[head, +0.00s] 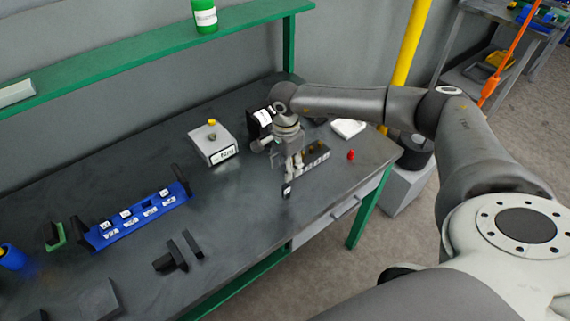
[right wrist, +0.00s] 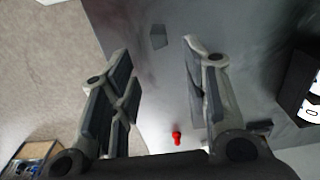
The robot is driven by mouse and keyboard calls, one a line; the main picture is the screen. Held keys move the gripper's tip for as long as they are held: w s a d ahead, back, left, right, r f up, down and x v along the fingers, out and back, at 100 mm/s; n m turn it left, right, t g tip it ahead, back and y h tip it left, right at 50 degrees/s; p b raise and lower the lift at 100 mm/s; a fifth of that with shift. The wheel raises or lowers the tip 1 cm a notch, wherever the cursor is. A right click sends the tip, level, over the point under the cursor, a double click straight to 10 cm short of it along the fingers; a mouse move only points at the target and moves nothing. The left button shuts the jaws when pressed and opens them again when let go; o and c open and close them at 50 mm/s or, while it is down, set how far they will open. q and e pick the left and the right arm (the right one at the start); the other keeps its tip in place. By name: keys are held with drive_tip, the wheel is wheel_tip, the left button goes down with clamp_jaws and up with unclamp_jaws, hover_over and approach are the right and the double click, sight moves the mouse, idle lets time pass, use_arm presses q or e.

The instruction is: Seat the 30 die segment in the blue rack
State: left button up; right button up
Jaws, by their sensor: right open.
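The labels are too small to read. A small dark block with a white face (head: 287,191) stands near the bench's front edge, below my right gripper (head: 291,172). It may be the 30 die segment, but I cannot read its number. In the right wrist view my right gripper (right wrist: 158,50) is open and empty. A small grey block (right wrist: 158,37) shows beyond and between its fingertips, apart from them. My left gripper is not in view.
A dark tray (head: 315,157) lies just right of the right gripper, with a red piece (head: 351,155) farther right. A labelled grey box (head: 213,143) with a yellow knob stands behind. Loose black parts (head: 172,258) lie at the front. The bench between rack and gripper is mostly clear.

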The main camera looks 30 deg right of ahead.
sight(285, 185)
wheel_tip(285, 185, down, 9)
drive_tip(key=b, duration=0.5)
drive_tip(key=shift+b, duration=0.4)
drive_tip(key=shift+f+b, duration=0.7)
drive_tip(key=shift+f, duration=0.1)
drive_tip(key=shift+c, duration=0.4)
clamp_jaws()
drive_tip(key=shift+r, duration=0.1)
drive_tip(key=shift+r, duration=0.1)
drive_tip(key=shift+r+p, duration=1.25)
drive_tip(key=shift+r, duration=0.65)
